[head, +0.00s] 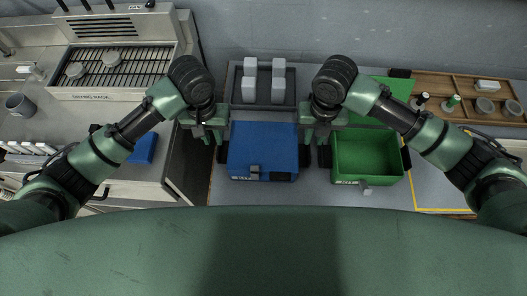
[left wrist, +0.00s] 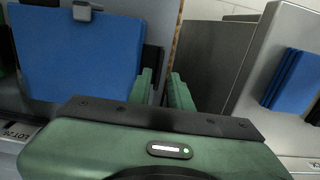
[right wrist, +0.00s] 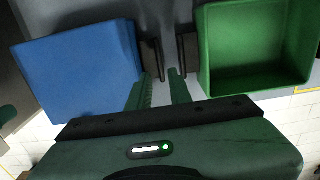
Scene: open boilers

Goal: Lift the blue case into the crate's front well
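The blue case (head: 262,148) sits closed on the grey worktop, with a grey latch at its front and a black handle on each side. The grey crate (head: 236,88) stands directly behind it; white blocks stand in it, and the case hides part of its front. My left gripper (head: 220,140) is at the case's left side; in the left wrist view its fingers (left wrist: 161,74) are apart beside the case's handle (left wrist: 151,60). My right gripper (head: 308,140) is at the right side, fingers (right wrist: 160,74) apart near the right handle (right wrist: 150,58). Neither visibly holds anything.
A green open case (head: 367,182) stands close on the right, its left handle (right wrist: 188,50) near my right gripper. A wooden tray (head: 460,85) with small items is at the back right. A grill (head: 110,70) and cabinet are on the left, past a gap.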

